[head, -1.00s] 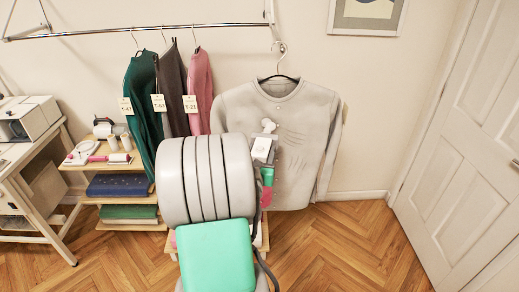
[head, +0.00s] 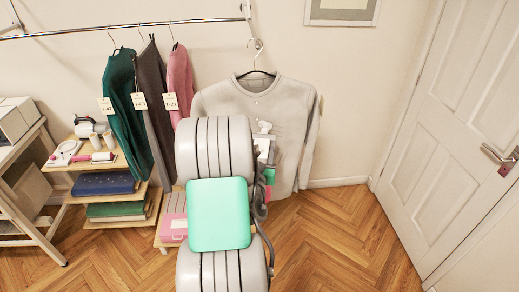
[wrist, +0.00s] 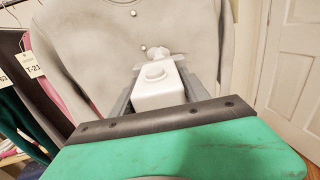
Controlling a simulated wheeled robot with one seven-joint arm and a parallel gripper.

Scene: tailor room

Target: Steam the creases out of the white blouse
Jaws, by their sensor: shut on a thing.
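The white blouse (head: 277,105), greyish in this light, hangs by its hanger from a hook in front of the wall. Its collar and buttons show; the lower left is hidden behind my arm. In the wrist view the blouse (wrist: 95,45) fills the background. My gripper (wrist: 160,88) is shut on a white steamer head (wrist: 158,93), one finger on each side. In the head view the steamer head (head: 264,127) is in front of the blouse's middle, right of the collar line. I cannot tell whether it touches the cloth. My gripper (head: 264,148) is partly hidden by my arm.
Tagged green, dark and pink garments (head: 125,110) hang to the left on the rail (head: 150,27). Low shelves (head: 125,165) with folded cloth and small tools stand beneath. A white door (head: 455,120) is on the right. The floor (head: 330,240) between blouse and door is clear.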

